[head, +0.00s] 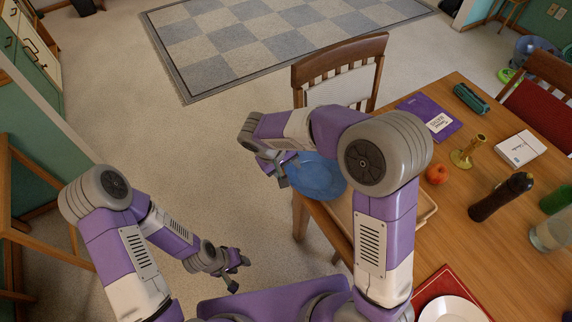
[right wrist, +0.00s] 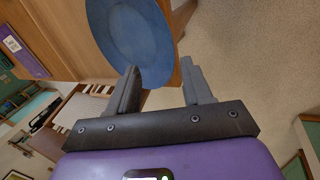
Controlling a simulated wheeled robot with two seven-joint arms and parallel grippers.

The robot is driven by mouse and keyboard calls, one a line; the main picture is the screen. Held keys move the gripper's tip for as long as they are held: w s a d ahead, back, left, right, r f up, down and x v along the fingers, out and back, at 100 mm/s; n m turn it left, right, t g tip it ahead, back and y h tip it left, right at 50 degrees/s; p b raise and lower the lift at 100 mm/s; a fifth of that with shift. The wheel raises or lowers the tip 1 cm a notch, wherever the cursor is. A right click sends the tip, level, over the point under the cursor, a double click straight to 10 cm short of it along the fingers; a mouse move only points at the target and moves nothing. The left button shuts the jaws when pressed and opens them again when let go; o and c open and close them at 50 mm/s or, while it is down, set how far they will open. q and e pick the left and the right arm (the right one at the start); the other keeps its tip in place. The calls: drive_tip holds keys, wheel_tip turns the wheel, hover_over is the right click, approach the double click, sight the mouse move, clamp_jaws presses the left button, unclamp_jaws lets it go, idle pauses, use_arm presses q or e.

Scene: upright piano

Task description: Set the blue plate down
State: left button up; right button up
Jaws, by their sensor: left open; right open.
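The blue plate (head: 318,178) is at the left edge of the wooden table, partly behind my right arm. It looks flat on the tabletop, close to or slightly over the edge. In the right wrist view the plate (right wrist: 130,35) lies just beyond my right gripper (right wrist: 162,66). The jaws are open with a gap between them. The left finger in that view overlaps the plate's near rim; I cannot tell whether it touches. In the head view my right gripper (head: 284,168) is at the plate's left side. My left gripper (head: 240,270) is open and empty above the floor.
A chair (head: 340,75) stands behind the table's corner.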

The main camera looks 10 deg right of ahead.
sight(295, 178)
drive_tip(key=b+x, duration=0.2)
drive_tip(key=x, duration=0.5)
drive_tip(key=shift+f, duration=0.15)
clamp_jaws()
